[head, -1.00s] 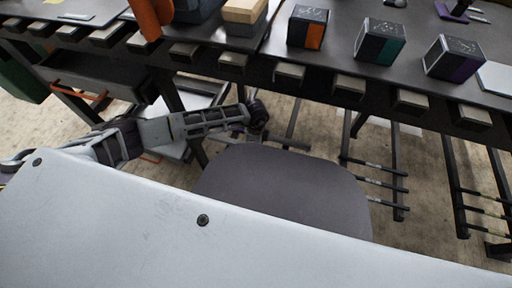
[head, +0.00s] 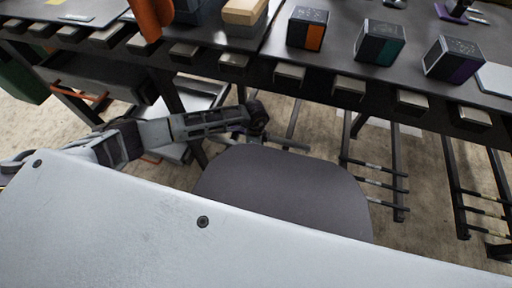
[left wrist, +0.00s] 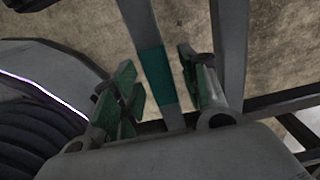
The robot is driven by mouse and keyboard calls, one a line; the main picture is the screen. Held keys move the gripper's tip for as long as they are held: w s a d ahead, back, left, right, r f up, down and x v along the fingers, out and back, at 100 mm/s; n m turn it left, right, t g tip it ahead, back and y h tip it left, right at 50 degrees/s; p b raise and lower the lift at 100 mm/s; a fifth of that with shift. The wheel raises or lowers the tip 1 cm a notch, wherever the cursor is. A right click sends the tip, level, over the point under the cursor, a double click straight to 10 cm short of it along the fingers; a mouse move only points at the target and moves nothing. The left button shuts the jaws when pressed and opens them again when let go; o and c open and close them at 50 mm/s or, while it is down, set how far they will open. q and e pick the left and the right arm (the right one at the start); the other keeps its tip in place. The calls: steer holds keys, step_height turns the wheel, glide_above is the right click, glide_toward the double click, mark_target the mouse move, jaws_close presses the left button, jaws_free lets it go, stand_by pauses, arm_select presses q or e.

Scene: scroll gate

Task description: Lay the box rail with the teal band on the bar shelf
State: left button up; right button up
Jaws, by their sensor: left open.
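In the left wrist view a grey rail (left wrist: 139,22) with a teal band (left wrist: 157,74) runs between the two fingers of my left gripper (left wrist: 158,68). The fingers have green pads and stand apart, with the band between them. I see a gap on the right side; contact on the left is hard to tell. In the head view my left gripper (head: 256,118) is low, in front of the tables and beside the chair back; the rail is not clear there. Racks of dark bars (head: 382,184) stand under the right table; I cannot tell which is the bar shelf. My right gripper is out of view.
The dark table (head: 335,65) carries boxes with an orange band (head: 315,36), a teal band (head: 385,50) and a purple band (head: 463,66). More grey bars (left wrist: 230,50) stand right of the fingers.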

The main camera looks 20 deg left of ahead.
arm_select(q)
steer(key=shift+r, duration=0.15)
steer(key=shift+r+p, duration=0.45)
steer(key=shift+r, duration=0.2)
steer(key=shift+r+p, duration=0.8)
steer(key=shift+r, duration=0.75)
step_height(320, 180, up, 8)
steer(key=p, duration=0.3)
steer(key=shift+f, duration=0.25)
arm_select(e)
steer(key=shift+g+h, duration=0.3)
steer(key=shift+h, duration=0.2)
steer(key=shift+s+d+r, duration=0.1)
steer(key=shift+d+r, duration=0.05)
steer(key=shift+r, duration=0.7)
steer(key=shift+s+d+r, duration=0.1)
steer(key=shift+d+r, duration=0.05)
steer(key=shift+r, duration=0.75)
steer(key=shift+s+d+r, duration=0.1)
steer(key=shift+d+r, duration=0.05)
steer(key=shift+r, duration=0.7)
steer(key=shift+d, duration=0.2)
arm_select(q)
steer(key=shift+a, duration=0.15)
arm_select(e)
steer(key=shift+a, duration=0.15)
